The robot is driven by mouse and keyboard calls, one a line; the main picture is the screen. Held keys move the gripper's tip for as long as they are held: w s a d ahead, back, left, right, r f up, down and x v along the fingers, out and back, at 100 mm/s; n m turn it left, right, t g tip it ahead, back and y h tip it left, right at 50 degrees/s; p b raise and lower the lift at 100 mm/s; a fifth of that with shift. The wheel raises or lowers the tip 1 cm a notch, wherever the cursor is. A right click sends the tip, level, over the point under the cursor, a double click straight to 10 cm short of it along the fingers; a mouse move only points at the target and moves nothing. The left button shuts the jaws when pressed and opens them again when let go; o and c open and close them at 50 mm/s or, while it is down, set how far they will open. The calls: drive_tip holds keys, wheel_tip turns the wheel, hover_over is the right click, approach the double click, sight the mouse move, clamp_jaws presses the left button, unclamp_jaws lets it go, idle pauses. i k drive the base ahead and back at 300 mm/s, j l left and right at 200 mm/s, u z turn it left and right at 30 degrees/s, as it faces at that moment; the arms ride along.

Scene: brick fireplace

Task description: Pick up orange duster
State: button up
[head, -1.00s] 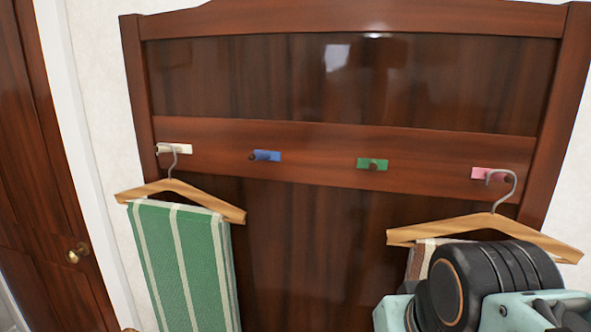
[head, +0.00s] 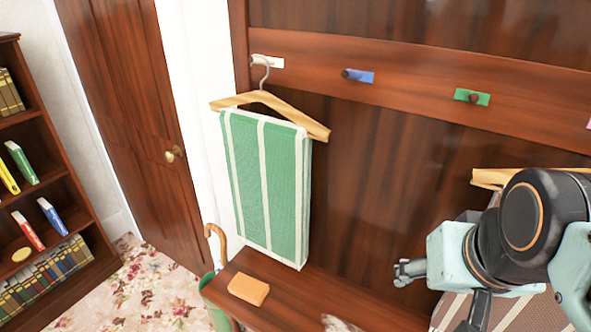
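A small orange folded block-like item (head: 248,289), which looks like the orange duster, lies flat on the dark wooden bench (head: 320,298) at the lower left of the middle. My arm comes in from the right. A grey part that appears to be my gripper (head: 408,272) shows at the arm's left side, to the right of the orange duster and apart from it. Its fingers are too small and partly hidden to tell if they are open or shut.
A green striped towel (head: 268,185) hangs on a wooden hanger (head: 285,112) above the bench. A cane (head: 216,240) stands in a green holder (head: 217,300) left of the bench. A bookshelf (head: 55,215) and door (head: 135,130) are at left. Bench space right of the duster is mostly clear.

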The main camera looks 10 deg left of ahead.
sight(246, 288)
drive_tip(key=u, duration=1.3)
drive_tip(key=z, duration=1.25)
drive_tip(key=j+z, duration=0.15)
drive_tip(key=z, duration=0.2)
drive_tip(key=j+z, duration=0.15)
drive_tip(key=z, duration=0.15)
drive_tip(key=k+j, duration=0.1)
drive_tip(key=j, duration=1.4)
drive_tip(key=k+z, duration=0.05)
